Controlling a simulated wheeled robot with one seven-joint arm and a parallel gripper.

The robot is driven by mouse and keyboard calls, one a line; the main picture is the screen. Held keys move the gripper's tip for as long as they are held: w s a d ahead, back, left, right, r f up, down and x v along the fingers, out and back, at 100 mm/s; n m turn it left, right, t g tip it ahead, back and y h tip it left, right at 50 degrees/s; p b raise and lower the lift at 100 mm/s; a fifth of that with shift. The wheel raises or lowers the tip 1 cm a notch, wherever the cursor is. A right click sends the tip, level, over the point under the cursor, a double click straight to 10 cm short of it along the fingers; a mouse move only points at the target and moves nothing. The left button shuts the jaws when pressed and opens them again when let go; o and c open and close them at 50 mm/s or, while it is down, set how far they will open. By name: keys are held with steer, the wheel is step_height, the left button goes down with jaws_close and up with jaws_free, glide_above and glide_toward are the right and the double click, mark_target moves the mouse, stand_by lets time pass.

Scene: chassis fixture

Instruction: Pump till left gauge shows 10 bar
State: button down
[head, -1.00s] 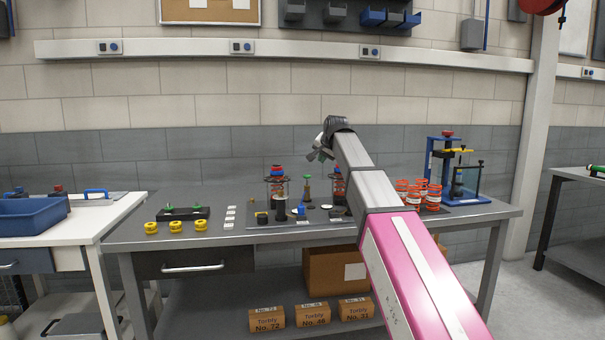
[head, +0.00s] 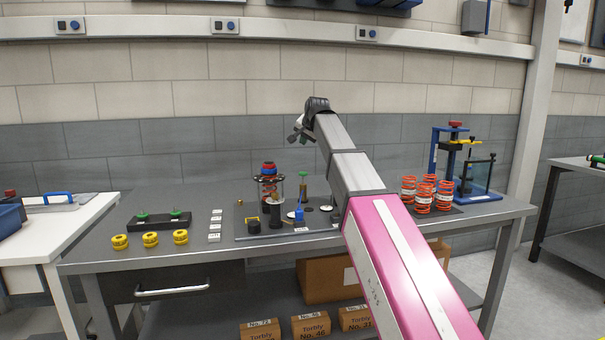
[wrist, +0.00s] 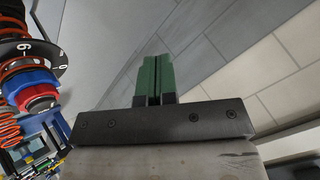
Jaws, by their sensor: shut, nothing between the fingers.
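My gripper (head: 299,133) is held in the air above and behind the fixture plate (head: 254,234). Its two green fingers (wrist: 158,76) are pressed together with nothing between them in the wrist view. On the plate stands a spring strut with a red and blue top (head: 268,169). It also shows at the left of the wrist view (wrist: 38,91), beside a black ring with white figures (wrist: 40,56). A slim post with a green top (head: 303,175), perhaps the pump, stands right of the strut. A small white disc (head: 291,215) may be a gauge; no reading is legible. My arm hides the plate's right part.
Several orange springs (head: 425,192) and a blue press (head: 450,160) stand on the right of the bench (head: 120,262). Yellow rings (head: 150,239), a black block with green knobs (head: 160,220) and white labels (head: 215,226) lie left of the plate. The bench front is clear.

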mark_target(303, 174)
steer(key=shift+f, duration=4.4)
steer(key=shift+f, duration=0.2)
steer(key=shift+f, duration=0.2)
steer(key=shift+f, duration=1.25)
stand_by(0.4)
steer(key=shift+r, duration=1.65)
steer(key=shift+r, duration=0.1)
